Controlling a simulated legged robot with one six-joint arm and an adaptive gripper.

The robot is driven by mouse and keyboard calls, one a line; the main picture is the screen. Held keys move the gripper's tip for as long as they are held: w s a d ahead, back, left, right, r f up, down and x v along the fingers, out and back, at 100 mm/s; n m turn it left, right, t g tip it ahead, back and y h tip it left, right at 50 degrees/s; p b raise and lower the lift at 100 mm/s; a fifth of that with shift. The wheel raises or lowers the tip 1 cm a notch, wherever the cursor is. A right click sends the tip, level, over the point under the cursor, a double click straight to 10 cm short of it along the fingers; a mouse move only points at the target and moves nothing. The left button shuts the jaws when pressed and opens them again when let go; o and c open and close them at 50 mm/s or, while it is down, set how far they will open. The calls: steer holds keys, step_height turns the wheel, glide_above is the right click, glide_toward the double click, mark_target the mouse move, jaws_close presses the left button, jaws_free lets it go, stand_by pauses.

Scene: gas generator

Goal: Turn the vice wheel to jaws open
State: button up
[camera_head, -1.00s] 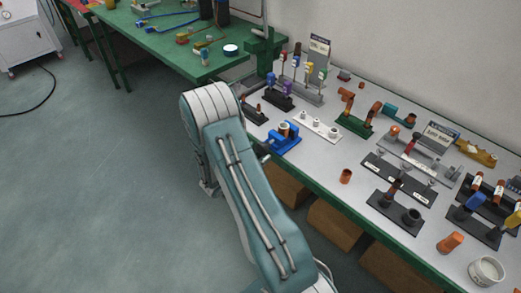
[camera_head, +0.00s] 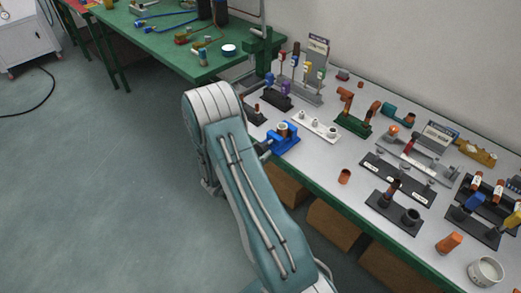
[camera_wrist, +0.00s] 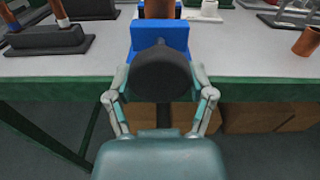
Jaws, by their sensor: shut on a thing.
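The blue vice (camera_head: 284,138) stands at the front edge of the grey-topped workbench, with a brown cylindrical piece at its jaws. In the wrist view, the vice's blue body (camera_wrist: 147,34) is straight ahead. Its dark round wheel (camera_wrist: 161,72) faces me, past the bench edge. My gripper (camera_wrist: 160,82) has one finger on each side of the wheel and is shut on it. In the head view my arm hides most of the gripper. The gap between the vice's jaws is too small to judge.
A white holder (camera_head: 316,127) and black holders (camera_head: 277,101) stand close behind the vice. An orange-brown cup (camera_head: 344,176) stands to its right on the bench. Cardboard boxes (camera_head: 333,224) sit under the bench.

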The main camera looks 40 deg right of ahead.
steer(key=n, duration=0.4)
steer(key=shift+a+n, duration=0.1)
steer(key=shift+n, duration=0.2)
steer(key=shift+w+r+n, duration=0.1)
steer(key=shift+n, duration=1.7)
steer(key=o, duration=1.1)
steer(key=shift+a, duration=0.1)
steer(key=shift+a, duration=0.1)
steer(key=s+a, duration=0.1)
steer(key=a, duration=1.1)
